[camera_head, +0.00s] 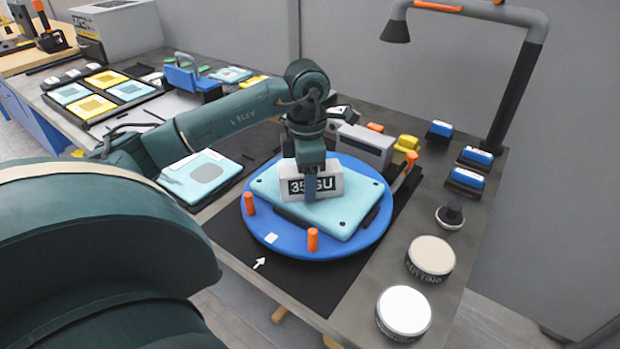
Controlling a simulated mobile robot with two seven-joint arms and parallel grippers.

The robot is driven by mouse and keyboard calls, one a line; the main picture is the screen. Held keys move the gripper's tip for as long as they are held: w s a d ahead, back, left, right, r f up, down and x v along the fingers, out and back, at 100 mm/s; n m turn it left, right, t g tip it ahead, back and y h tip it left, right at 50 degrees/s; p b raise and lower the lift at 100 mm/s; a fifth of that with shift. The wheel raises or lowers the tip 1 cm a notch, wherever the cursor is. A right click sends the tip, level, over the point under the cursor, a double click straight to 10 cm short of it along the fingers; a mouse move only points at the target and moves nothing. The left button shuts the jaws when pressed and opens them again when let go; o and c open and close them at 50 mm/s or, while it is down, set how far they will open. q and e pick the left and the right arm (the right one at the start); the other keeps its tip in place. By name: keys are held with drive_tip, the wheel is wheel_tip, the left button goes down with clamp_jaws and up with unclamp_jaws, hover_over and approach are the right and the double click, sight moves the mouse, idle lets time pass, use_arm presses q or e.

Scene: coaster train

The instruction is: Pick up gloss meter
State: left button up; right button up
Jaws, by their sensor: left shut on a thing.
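The gloss meter, a white block with a dark "35GU" display (330,182), is on or just above a light teal panel (345,212); I cannot tell if it touches. The panel lies on a round blue turntable (285,240) with orange pegs. My left gripper (310,190) points down from above and is shut on the gloss meter, one finger crossing its front face. Its far side is hidden. My right gripper is not in view.
A grey box (364,147) stands close behind the turntable. White-topped tins (403,312) and blue-and-white blocks (466,179) line the right side, below a tall lamp-like arm (515,90). Another teal panel (203,176) lies left. Yellow and blue tiles (108,80) sit further back.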

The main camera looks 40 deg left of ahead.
use_arm(q)
drive_tip(key=c, duration=0.7)
drive_tip(key=shift+o, duration=0.2)
